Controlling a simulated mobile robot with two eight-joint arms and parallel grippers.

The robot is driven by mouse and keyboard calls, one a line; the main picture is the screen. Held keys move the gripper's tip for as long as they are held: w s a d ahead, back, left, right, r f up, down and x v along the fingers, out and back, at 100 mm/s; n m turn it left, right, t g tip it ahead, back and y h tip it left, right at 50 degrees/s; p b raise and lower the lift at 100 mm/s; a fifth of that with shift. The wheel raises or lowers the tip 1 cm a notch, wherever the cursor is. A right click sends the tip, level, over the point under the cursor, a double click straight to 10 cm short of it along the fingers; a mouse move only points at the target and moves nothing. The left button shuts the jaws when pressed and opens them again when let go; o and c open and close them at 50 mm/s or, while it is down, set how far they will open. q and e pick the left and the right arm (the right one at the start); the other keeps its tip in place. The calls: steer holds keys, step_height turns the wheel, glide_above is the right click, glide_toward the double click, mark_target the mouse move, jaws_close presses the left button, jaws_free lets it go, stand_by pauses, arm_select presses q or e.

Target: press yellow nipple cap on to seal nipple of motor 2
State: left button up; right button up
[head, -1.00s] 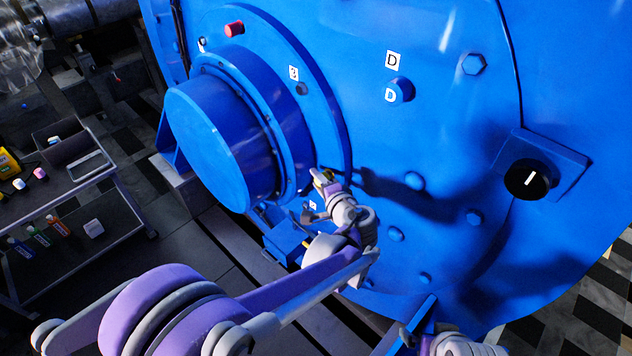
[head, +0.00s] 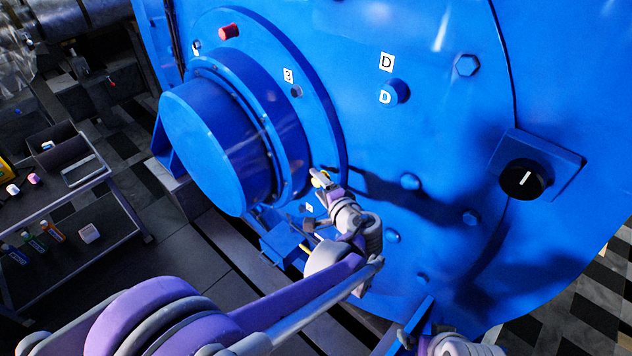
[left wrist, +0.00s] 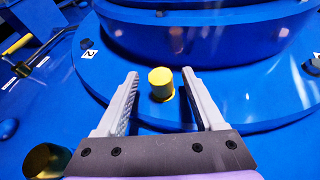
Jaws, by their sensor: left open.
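The yellow nipple cap (left wrist: 161,84) stands upright on the flange of the blue motor (head: 440,130), in the left wrist view. It looks seated against the flange, and the nipple under it is hidden. My left gripper (left wrist: 160,74) is open, with one finger on each side of the cap and a gap to both. In the head view the left gripper (head: 322,183) is at the lower right of the flange, with a small bit of yellow at its tip. My right gripper (head: 408,338) is partly in view at the bottom edge; its jaws are unclear.
A red cap (head: 229,31) sits high on the flange. A label reading 2 (left wrist: 89,54) is left of the yellow cap. A black knob (head: 524,179) is at the right. A cart (head: 110,190) with small caps and bottles stands at the left.

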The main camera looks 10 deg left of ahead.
arm_select(q)
steer(key=v, duration=0.8)
steer(key=shift+s, duration=0.2)
steer(key=shift+r, duration=0.15)
steer(key=s+a+f+n+g+h+p, duration=0.1)
steer(key=s+a+f+n+g, duration=0.15)
steer(key=s+a, duration=0.45)
steer(key=s+a+f+n+g+h+p, duration=0.1)
steer(key=s+a+n+g+h, duration=0.1)
steer(key=s, duration=0.6)
steer(key=s+a+f+n+g+h+p, duration=0.1)
steer(key=s+a+f+n+g+h, duration=0.1)
steer(key=s+a+n+h, duration=0.2)
steer(key=s+n, duration=0.2)
steer(key=s, duration=0.2)
steer(key=shift+a+h, duration=0.35)
steer(key=shift+h, duration=0.05)
steer(key=shift+w, duration=0.1)
